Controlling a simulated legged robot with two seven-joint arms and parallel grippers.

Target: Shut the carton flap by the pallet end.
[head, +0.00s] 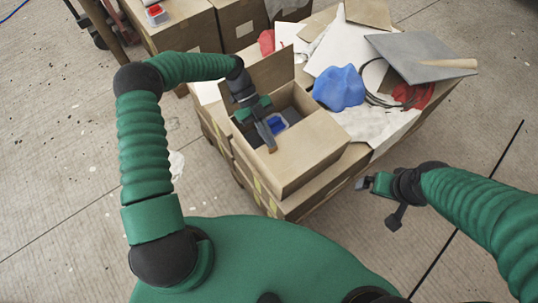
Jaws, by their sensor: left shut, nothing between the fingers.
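The open cardboard carton (301,180) sits on the stacked boxes in the middle of the head view. One carton flap (272,73) stands raised at its far side. A brown panel (312,146), which looks like another flap, lies flat over the near part. A blue item (277,125) shows inside the opening. My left gripper (269,147) is shut and empty. It reaches across the opening, its tips by the flat panel's edge; I cannot tell whether they touch. My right gripper (378,196) is right of the carton, away from it; its finger gap is unclear.
Beside the carton lie a blue lump (340,88), a grey board (415,55), white sheets, dark cable and red cloth (412,94). More cardboard boxes (180,31) stand behind. A pallet truck is at the upper left. The concrete floor (55,150) at left is largely clear.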

